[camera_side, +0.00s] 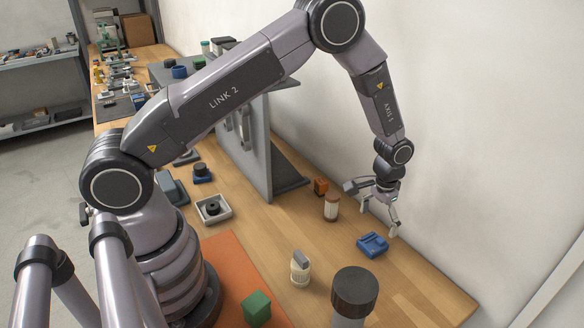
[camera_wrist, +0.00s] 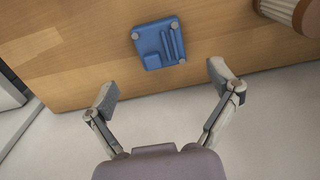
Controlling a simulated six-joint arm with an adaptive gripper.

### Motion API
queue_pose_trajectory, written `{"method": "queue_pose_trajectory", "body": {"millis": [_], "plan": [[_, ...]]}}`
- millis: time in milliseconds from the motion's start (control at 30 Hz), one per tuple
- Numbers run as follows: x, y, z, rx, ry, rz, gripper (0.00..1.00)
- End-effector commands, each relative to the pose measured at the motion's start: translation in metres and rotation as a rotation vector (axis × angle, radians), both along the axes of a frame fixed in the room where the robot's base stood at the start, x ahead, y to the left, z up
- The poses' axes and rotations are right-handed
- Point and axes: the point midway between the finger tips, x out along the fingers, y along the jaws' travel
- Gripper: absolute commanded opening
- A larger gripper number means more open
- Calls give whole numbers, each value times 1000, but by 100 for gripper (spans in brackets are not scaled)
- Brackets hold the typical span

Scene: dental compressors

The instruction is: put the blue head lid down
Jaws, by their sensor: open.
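The blue head lid (camera_side: 372,245) lies on the wooden table near the back wall in the side view. In the wrist view the blue head lid (camera_wrist: 159,43) shows as a squarish blue block with pale round corners and ridges, flat on the wood. My gripper (camera_side: 378,212) is above the table, close over the lid and apart from it. Its fingers (camera_wrist: 166,82) are spread wide with nothing between them, and the lid is beyond the fingertips in the wrist view.
A white and brown cylinder (camera_side: 331,207) and an orange-brown block (camera_side: 321,186) stand left of the lid. A cream ribbed part (camera_side: 300,270), a dark-capped cylinder (camera_side: 354,292) and a green block (camera_side: 256,308) are nearer the camera. Bare wood (camera_side: 425,287) lies to the lid's right.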

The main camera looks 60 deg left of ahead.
Motion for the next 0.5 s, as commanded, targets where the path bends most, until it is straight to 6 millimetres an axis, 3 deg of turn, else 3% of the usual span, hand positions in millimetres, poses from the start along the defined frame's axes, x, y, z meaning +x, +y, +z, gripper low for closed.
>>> {"method": "queue_pose_trajectory", "body": {"millis": [100,367,467,500], "plan": [[0,0,26,0,-2,0,89],[-1,1,58,0,-2,0,89],[-3,5,85,-5,-25,1,89],[-6,8,102,-7,-39,1,89]]}}
